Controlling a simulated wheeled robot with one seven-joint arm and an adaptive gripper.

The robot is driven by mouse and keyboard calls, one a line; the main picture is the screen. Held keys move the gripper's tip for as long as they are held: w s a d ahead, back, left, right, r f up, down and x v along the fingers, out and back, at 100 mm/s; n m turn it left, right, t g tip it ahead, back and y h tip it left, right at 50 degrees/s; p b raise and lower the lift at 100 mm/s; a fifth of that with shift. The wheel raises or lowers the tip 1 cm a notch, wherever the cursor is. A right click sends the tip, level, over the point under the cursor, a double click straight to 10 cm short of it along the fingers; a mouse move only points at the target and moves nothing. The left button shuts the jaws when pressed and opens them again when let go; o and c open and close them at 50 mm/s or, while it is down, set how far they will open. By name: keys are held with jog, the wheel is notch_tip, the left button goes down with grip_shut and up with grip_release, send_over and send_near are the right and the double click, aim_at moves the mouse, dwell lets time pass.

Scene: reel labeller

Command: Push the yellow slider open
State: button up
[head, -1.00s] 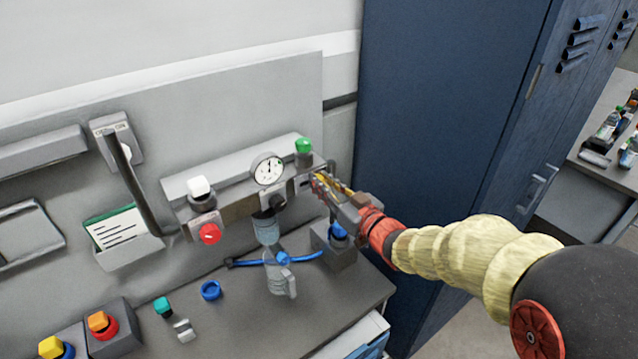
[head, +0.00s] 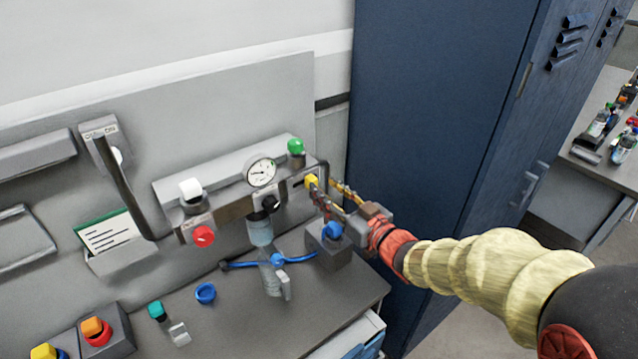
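The yellow slider (head: 311,181) is a small yellow knob at the right end of a short dark slot on the grey panel unit, just right of the gauge. My gripper (head: 326,188) is in front of the right end of this unit, with its two fingers spread apart and nothing seen between them. The nearer fingertip is close to the slider's lower right side. I cannot tell whether they touch. The other finger reaches past the unit's right end.
The unit also carries a round gauge (head: 261,171), a green button (head: 295,147), a white button (head: 190,188), a red knob (head: 203,236) and a black knob (head: 270,203). A blue knob (head: 331,231) on a box sits below my gripper. A blue locker (head: 430,110) stands to the right.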

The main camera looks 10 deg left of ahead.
jog(key=v, duration=0.7)
jog(key=shift+s+d, duration=0.2)
jog(key=shift+d, duration=0.1)
jog(key=w+d+f+m+h, duration=0.2)
jog(key=w+d+f+h, duration=0.1)
jog(key=d+f+h, duration=0.55)
jog(key=s+d+f+m+g+h, duration=0.3)
jog(key=s+d+f+h, duration=0.15)
jog(key=d, duration=0.55)
jog(key=s+d+r+m+g+h, duration=0.1)
jog(key=s+d+g, duration=0.15)
jog(key=s, duration=0.55)
jog(key=s+d+r+m+g+h, duration=0.15)
jog(key=s+d, duration=0.25)
jog(key=s, duration=0.4)
jog(key=s+r+m+y, duration=0.2)
jog(key=s+r, duration=0.6)
jog(key=r, duration=0.1)
jog(key=shift+s+r+t, duration=0.25)
jog(key=shift+r+t, duration=0.05)
jog(key=shift+t, duration=0.1)
